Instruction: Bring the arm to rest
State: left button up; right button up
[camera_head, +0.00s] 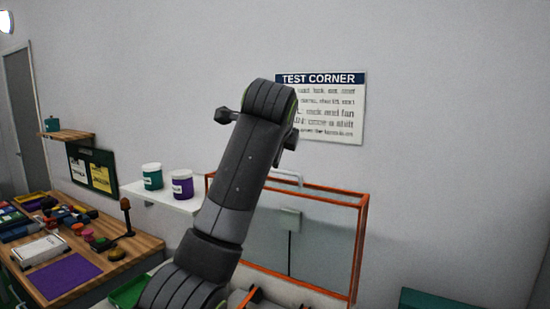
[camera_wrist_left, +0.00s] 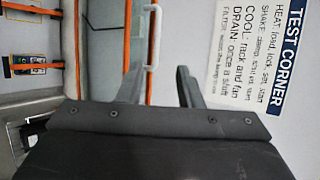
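My left arm (camera_head: 235,185) rises from the bottom of the head view, in front of the wall and the orange-framed enclosure. Its gripper is mostly hidden behind the arm there. In the left wrist view my left gripper (camera_wrist_left: 160,78) shows two dark fingers standing apart, with nothing between them. A white handle (camera_wrist_left: 152,50) on the enclosure and the orange frame lie beyond the fingers. I cannot tell the distance to them. My right gripper is in neither view.
The TEST CORNER sign (camera_head: 345,115) hangs on the wall behind the arm. An orange-framed clear enclosure (camera_head: 360,235) stands at right. A white shelf (camera_head: 150,195) holds a green-labelled jar (camera_head: 152,177) and a purple jar (camera_head: 182,185). A cluttered wooden bench (camera_head: 130,250) is at left.

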pick_arm(q)
jog(key=shift+v, duration=1.1)
